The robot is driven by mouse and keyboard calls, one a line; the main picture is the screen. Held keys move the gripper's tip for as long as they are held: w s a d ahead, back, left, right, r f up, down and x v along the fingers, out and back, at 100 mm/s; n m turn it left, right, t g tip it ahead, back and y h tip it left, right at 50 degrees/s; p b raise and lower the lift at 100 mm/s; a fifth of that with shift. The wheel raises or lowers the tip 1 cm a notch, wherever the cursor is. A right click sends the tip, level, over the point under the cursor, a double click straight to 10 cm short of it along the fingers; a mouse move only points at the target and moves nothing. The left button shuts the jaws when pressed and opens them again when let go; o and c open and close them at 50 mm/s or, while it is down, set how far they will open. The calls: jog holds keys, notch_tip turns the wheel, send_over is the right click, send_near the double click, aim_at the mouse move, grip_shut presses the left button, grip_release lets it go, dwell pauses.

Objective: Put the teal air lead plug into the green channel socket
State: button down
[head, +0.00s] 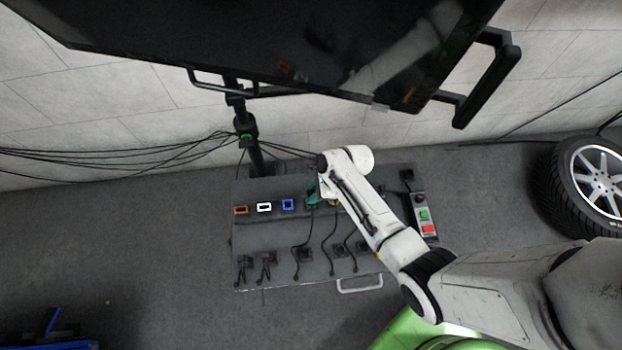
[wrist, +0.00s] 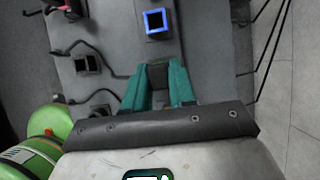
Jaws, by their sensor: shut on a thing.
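My gripper (head: 313,197) is over the back row of the grey panel, just right of the blue-framed socket (head: 288,204). In the wrist view its two teal fingers (wrist: 160,80) are shut on a dark plug (wrist: 158,72), which I take as the air lead plug; a teal colour of its own cannot be told from the fingers. A black lead (head: 306,232) runs from near the gripper towards the front of the panel. The green channel socket is not visible, and my gripper and wrist cover that part of the row. Whether the plug touches a socket cannot be told.
The panel (head: 275,233) also bears an orange-framed socket (head: 241,210), a white-framed socket (head: 264,207), and several black holders with leads along the front. A box with green and red buttons (head: 427,222) stands at right. A large screen (head: 250,45) hangs above.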

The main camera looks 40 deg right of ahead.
jog(key=shift+f+b, duration=0.65)
jog(key=shift+f, duration=0.5)
jog(key=c, duration=0.8)
grip_release()
jog(key=shift+c, duration=0.2)
jog(key=p+v, duration=0.1)
jog(key=v, duration=1)
jog(key=shift+p, duration=0.4)
jog(key=s+a+r+n+g+h, duration=0.1)
jog(key=s+r+n, duration=0.5)
jog(key=n, duration=0.6)
jog(key=s+a+r+n+g+h, duration=0.1)
jog(key=s+a+r+n+h, duration=0.1)
jog(key=s+r+n, duration=0.5)
jog(key=s+n+h, duration=0.1)
jog(key=s+n, duration=0.1)
jog(key=n, duration=0.3)
jog(key=shift+n+h, duration=0.4)
